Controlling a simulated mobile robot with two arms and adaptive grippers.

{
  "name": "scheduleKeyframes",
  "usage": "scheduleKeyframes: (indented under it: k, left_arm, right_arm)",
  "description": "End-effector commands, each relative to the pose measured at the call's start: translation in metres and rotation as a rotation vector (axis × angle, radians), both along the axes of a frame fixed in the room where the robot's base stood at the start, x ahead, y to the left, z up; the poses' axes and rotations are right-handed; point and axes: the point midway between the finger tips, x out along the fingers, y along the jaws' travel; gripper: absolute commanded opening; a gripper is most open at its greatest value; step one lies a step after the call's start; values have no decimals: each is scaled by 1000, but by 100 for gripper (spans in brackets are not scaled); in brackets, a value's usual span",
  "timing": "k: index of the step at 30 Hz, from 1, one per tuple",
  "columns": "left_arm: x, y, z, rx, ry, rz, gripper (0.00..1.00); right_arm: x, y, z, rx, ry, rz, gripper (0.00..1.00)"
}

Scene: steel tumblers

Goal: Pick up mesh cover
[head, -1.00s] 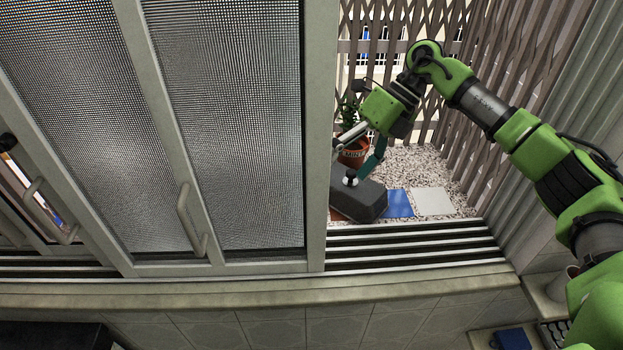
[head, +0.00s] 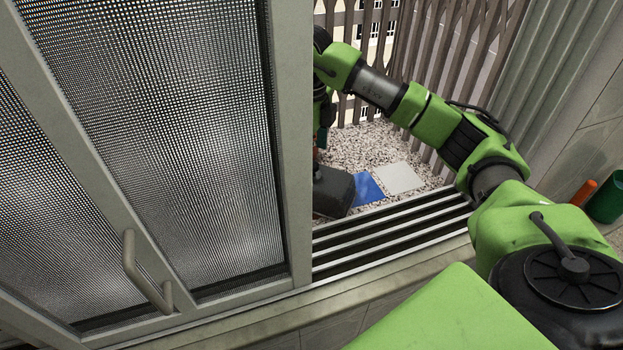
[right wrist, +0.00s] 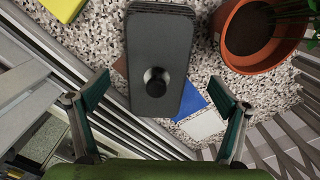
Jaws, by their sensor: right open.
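The mesh cover is a dark grey, rounded rectangular block with a round black knob. In the right wrist view the cover (right wrist: 155,40) lies on gravel, its knob toward the camera. In the head view the cover (head: 333,190) shows just behind the window frame, which hides its left part. My right gripper (right wrist: 160,81) is open and empty, its teal fingers spread to either side of the cover and knob, with gaps on both sides. In the head view the window frame hides most of this gripper. My left gripper is not in view.
A terracotta pot (right wrist: 250,53) stands close right of the cover. Blue (head: 366,187) and white (head: 400,178) tiles lie on the gravel. The window frame (head: 291,120) and sill tracks (head: 390,235) border the opening my arm reaches through. A slatted fence (head: 430,70) stands behind.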

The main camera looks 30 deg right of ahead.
Motion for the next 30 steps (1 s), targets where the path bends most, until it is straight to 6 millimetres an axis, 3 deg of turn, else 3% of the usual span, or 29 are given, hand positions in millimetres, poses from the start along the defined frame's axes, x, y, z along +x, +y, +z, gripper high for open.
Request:
scheduleKeyframes:
  k: [8, 15, 23, 28, 30]
  left_arm:
    - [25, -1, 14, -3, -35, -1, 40]
    - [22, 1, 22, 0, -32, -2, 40]
    - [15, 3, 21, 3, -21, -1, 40]
    - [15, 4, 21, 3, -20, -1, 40]
    - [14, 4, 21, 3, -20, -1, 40]
  right_arm:
    - [-8, -2, -22, -1, 5, 0, 92]
    - [-10, -2, -52, 0, 2, 0, 92]
    - [-9, -2, -57, -1, -1, 1, 92]
    - [-9, -2, -56, 0, 0, 0, 53]
    - [-9, -2, -56, 0, 0, 0, 48]
